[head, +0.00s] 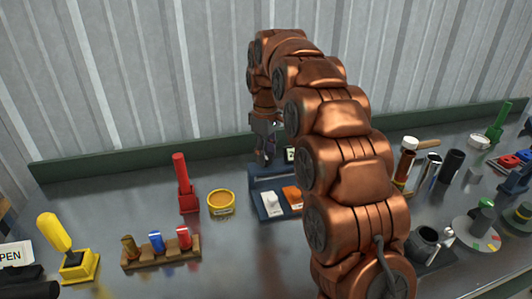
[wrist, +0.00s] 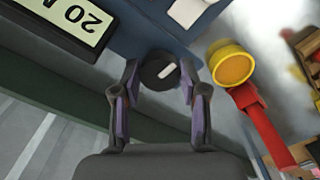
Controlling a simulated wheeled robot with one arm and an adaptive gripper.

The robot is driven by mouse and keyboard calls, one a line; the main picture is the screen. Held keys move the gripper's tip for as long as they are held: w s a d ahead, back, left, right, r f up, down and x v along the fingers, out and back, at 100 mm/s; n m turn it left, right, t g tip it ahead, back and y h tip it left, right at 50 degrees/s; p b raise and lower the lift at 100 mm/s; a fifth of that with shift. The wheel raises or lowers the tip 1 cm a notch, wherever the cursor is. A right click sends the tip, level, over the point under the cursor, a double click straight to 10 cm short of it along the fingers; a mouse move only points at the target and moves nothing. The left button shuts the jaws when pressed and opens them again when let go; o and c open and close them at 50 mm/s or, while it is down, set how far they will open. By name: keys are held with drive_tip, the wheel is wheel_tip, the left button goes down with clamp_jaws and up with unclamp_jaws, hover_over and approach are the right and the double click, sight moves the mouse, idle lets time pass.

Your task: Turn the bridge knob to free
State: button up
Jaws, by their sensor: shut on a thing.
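The bridge knob (wrist: 158,68) is round and black with a white pointer line, on a blue panel (wrist: 140,35). In the wrist view the pointer slants toward the upper right. My gripper (wrist: 160,82) is shut on the knob, one finger on each side. In the head view my gripper (head: 265,155) points down at the back of the blue panel (head: 262,182), and the knob is hidden there. I cannot read any marking for free around the knob.
The panel also carries a display (wrist: 75,20) reading 20, a white switch (head: 271,203) and an orange switch (head: 292,196). A yellow round container (head: 221,203) and a red-handled lever (head: 184,185) stand to the left. The green back ledge (head: 120,163) runs behind.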

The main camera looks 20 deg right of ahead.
drive_tip(key=shift+a+n, duration=0.1)
drive_tip(key=shift+n, duration=0.5)
drive_tip(key=o, duration=1.1)
drive_tip(key=shift+o, duration=0.2)
drive_tip(key=shift+w+r, duration=0.1)
drive_tip(key=shift+r, duration=3.6)
